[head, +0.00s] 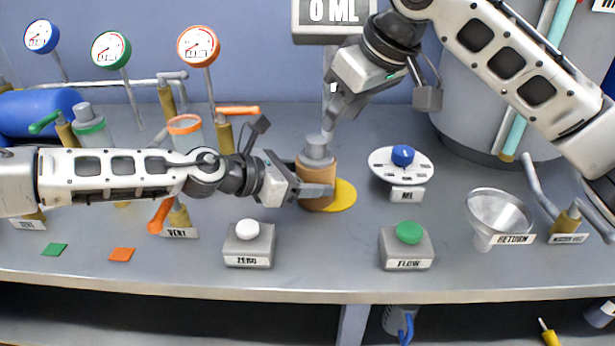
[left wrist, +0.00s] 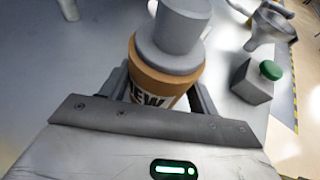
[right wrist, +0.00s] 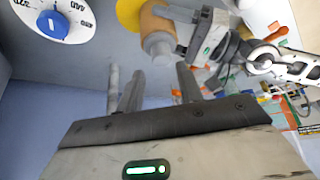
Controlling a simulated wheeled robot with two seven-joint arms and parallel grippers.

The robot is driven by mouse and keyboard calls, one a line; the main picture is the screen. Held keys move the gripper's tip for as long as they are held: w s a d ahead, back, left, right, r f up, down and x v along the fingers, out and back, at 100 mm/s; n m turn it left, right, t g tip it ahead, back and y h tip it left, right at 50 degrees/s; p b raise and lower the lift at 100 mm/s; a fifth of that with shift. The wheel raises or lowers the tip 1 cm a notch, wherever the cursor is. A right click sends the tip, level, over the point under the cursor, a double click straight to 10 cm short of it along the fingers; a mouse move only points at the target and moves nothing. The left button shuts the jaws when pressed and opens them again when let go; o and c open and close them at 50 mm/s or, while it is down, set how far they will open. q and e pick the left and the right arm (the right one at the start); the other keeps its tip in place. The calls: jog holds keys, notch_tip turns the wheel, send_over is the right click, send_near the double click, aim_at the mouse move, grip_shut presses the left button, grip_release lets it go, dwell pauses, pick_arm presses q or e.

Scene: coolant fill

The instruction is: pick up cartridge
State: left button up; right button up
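The cartridge (head: 316,172) is an orange-brown cylinder with a grey stepped cap, upright at the yellow disc (head: 345,195). In the left wrist view the cartridge (left wrist: 160,75) stands between my left fingers, with part of a dark-lettered label showing. My left gripper (head: 308,187) comes in from the left and is shut on its body, one finger on each side. I cannot tell whether its base touches the table. My right gripper (head: 329,112) is open and empty above the cap, pointing down. In the right wrist view the cap (right wrist: 158,44) lies beyond the open fingers.
A ML dial (head: 402,157) stands to the right. The ZERO button (head: 248,231) and FLOW button (head: 408,235) are in front, with a funnel (head: 497,213) at the right. Gauges, pipes and valves (head: 237,111) crowd the left. A display (head: 333,13) reads 0 ML.

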pick_arm(q)
jog(key=c, duration=0.4)
pick_arm(e)
jog(key=o, duration=0.5)
jog(key=shift+a+r, duration=0.1)
jog(key=m+h, duration=0.5)
jog(key=m, duration=0.6)
send_near(316, 141)
jog(key=x, duration=0.4)
jog(key=shift+a, duration=0.2)
jog(key=shift+d+x, duration=0.2)
jog(key=shift+x, duration=2.7)
